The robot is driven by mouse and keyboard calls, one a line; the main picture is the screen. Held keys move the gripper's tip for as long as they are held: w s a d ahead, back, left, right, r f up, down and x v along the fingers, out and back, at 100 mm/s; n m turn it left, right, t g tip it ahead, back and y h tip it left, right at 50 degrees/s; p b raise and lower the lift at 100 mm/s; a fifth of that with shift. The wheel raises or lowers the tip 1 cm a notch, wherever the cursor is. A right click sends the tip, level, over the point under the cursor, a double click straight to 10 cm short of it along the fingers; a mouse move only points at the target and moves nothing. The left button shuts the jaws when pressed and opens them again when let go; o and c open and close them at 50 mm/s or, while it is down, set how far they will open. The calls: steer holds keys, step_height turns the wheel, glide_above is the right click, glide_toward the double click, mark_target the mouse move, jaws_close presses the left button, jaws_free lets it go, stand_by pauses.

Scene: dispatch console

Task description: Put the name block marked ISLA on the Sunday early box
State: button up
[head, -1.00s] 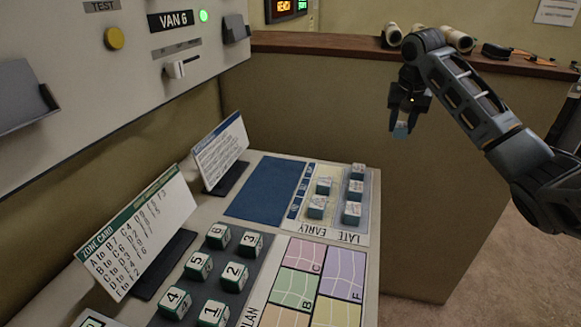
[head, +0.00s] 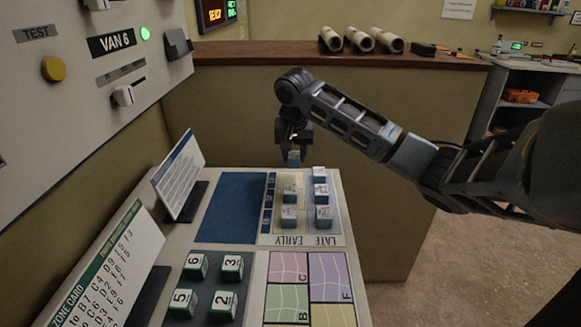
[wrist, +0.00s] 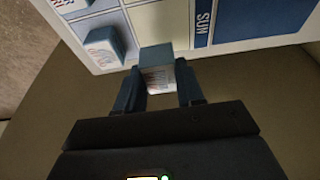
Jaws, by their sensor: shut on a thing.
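My gripper (head: 294,152) is shut on a small blue name block (head: 294,158), just beyond and above the far end of the roster board (head: 338,238). In the wrist view the block (wrist: 157,70) sits between the fingers; its pale face has marks too small to read, so I cannot confirm ISLA. The SUN label (wrist: 203,28) is on a blue strip. The cream Sunday early box (wrist: 160,22) lies beside it, with its visible part bare. The held block overlaps its near edge in the picture; a gap cannot be judged.
A blue block (wrist: 103,44) stands in the Sunday late box, close to the held block. Other name blocks (head: 290,213) fill boxes nearer the front. A bare blue panel (head: 230,205) lies left of the roster. Numbered blocks (head: 228,303) and an upright card (head: 180,175) stand nearby.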

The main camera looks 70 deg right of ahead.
mark_target(291, 167)
steer(key=shift+w+a+f, duration=0.25)
steer(key=shift+a+f, duration=0.15)
steer(key=shift+a, duration=0.05)
steer(key=shift+f, duration=1.9)
steer(key=shift+f, duration=0.1)
steer(key=o, duration=1.1)
steer(key=shift+v, duration=6.1)
steer(key=shift+d, duration=0.15)
